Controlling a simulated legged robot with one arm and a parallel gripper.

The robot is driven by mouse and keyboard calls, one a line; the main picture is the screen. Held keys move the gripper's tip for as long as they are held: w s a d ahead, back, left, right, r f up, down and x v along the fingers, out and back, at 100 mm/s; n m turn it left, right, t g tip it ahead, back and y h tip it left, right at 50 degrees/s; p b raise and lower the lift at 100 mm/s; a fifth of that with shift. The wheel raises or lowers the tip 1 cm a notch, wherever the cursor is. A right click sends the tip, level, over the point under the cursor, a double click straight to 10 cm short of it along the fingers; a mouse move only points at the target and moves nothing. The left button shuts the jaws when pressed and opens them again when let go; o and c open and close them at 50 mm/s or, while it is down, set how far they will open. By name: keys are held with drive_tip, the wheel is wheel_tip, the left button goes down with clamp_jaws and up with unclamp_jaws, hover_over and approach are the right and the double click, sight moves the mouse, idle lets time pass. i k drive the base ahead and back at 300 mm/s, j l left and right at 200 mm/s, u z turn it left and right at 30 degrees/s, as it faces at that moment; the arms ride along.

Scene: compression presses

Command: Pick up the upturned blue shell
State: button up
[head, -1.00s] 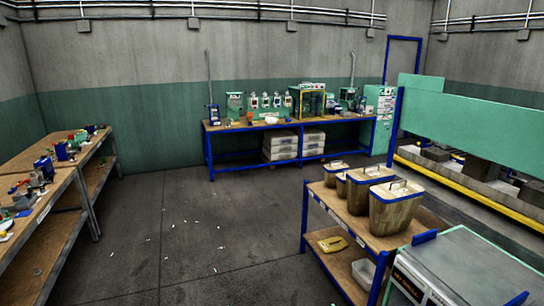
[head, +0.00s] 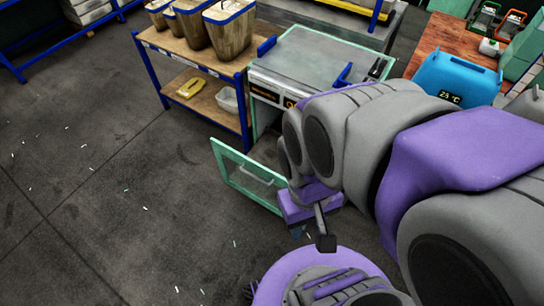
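I cannot make out an upturned blue shell for certain. A bright blue box-like body (head: 455,80) with a small display reading about 25 °C stands on the wooden table at the upper right, partly covered by my arm. My gripper (head: 322,238) hangs at the end of my folded arm, above the floor and in front of the open green-framed door. A dark finger points down from its purple body. Nothing shows held in it, and its opening is not clear. The gripper is well apart from the blue body.
A green-framed cabinet (head: 310,55) has its glazed door (head: 246,178) hanging open low over the floor. A blue-legged cart (head: 222,68) with several bins stands left of it. A wooden table (head: 440,38) stands at the upper right. The floor (head: 90,200) at left is mostly clear, with small white scraps.

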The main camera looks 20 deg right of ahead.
sight(466, 84)
drive_tip(key=z, duration=1.9)
